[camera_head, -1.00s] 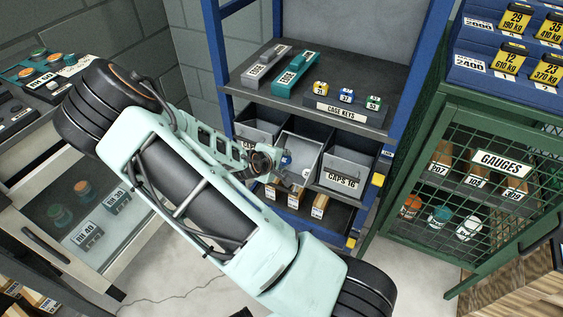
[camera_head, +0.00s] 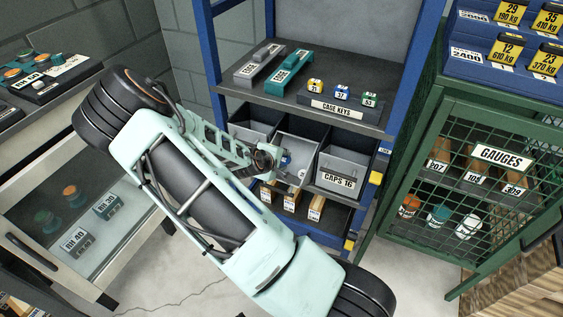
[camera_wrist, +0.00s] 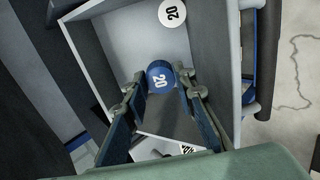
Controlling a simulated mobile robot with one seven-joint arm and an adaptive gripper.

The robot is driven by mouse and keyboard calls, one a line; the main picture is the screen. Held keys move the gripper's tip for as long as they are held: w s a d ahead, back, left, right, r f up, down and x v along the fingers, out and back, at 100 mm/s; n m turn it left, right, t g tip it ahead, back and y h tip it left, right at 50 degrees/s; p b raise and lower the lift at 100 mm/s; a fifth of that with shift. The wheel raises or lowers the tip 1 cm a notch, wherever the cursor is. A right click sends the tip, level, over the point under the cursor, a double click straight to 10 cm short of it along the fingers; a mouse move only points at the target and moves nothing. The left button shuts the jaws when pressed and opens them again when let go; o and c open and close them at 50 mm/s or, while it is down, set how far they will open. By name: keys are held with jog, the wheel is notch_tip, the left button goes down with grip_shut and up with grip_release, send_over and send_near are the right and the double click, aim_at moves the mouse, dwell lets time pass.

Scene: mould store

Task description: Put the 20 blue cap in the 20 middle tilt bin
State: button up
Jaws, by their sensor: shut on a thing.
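My gripper (camera_wrist: 162,88) is shut on the blue cap (camera_wrist: 159,75), which has a white label reading 20. The cap sits between the fingertips, within the mouth of the middle tilt bin (camera_wrist: 218,100). I cannot tell whether the cap touches the bin's floor. A white disc marked 20 (camera_wrist: 172,13) lies deeper in the same bin. In the head view the middle bin (camera_head: 313,152) is tilted open, and my arm reaches to it from the left and partly covers it. The blue cap (camera_head: 286,160) shows small at the gripper's end.
A grey bin labelled CAPS 16 (camera_head: 339,182) stands right of the middle bin, and another grey bin (camera_head: 250,122) stands left. The case keys rack (camera_head: 337,107) is on the shelf above. Boxes (camera_head: 291,201) stand below. A green gauges cage (camera_head: 446,160) is at right.

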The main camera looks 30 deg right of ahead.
jog(key=shift+b+x, duration=1.15)
jog(key=shift+x, duration=0.8)
jog(key=o, duration=0.9)
jog(key=v, duration=1.2)
